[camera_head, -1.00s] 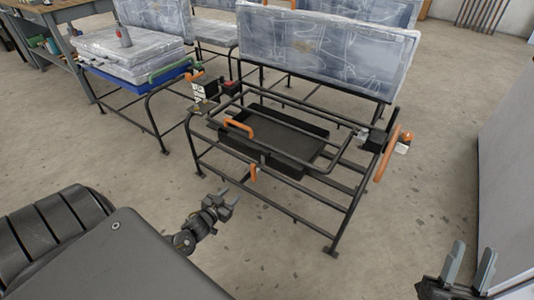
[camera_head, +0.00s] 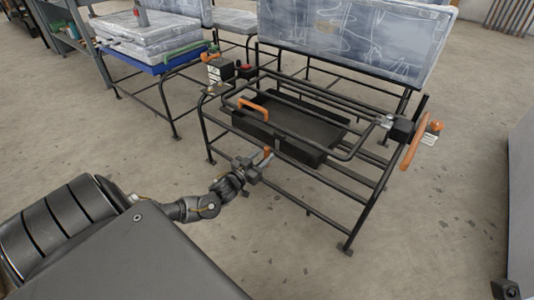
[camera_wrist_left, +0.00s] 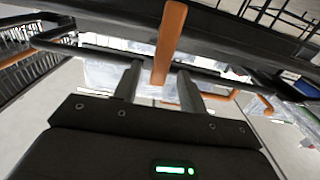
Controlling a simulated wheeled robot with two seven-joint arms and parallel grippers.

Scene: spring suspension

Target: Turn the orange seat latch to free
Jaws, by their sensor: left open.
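The bare black seat frame (camera_head: 300,205) stands in front of me. A short orange latch (camera_head: 267,152) hangs at its front edge. My left gripper (camera_head: 262,163) is open at this latch, with its tips pointing to the frame. In the left wrist view the orange latch bar (camera_wrist_left: 170,45) stands between the two fingers, with a gap at each side; I cannot tell whether it touches either. Only a small dark part of my right arm shows at the lower right corner; its fingers are out of the picture.
An orange loop handle (camera_head: 255,103) rises beside the black tray (camera_head: 300,122). A long orange lever (camera_head: 414,140) is on the frame's right side. A wrapped backrest (camera_head: 355,40) stands behind. A blue tray (camera_head: 170,62) with wrapped cushions is at left. Front floor is clear.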

